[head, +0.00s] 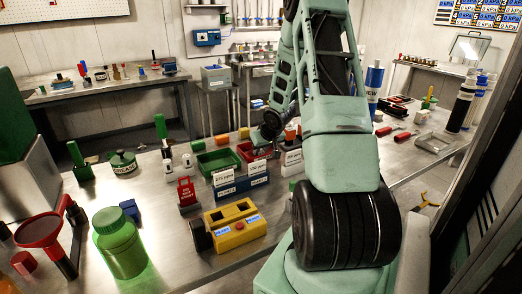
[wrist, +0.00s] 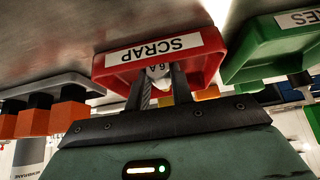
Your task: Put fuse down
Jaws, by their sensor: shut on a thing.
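My gripper (wrist: 162,88) is shut on the fuse (wrist: 158,72), a small white piece marked "6 A" that shows between the fingertips in the wrist view. The fingertips and fuse are at the red tray labelled SCRAP (wrist: 185,40), overlapping its labelled side in the picture. I cannot tell whether the fuse touches the tray. In the head view my gripper (head: 268,130) is beside the red tray (head: 243,151), and the fuse is too small or hidden to make out there.
A green tray (head: 212,163) stands left of the red one, and shows in the wrist view (wrist: 262,50). Orange and black blocks (wrist: 70,112) are near my gripper. A yellow box (head: 236,228), a blue block with labels (head: 240,188) and a green jar (head: 120,244) stand nearer me.

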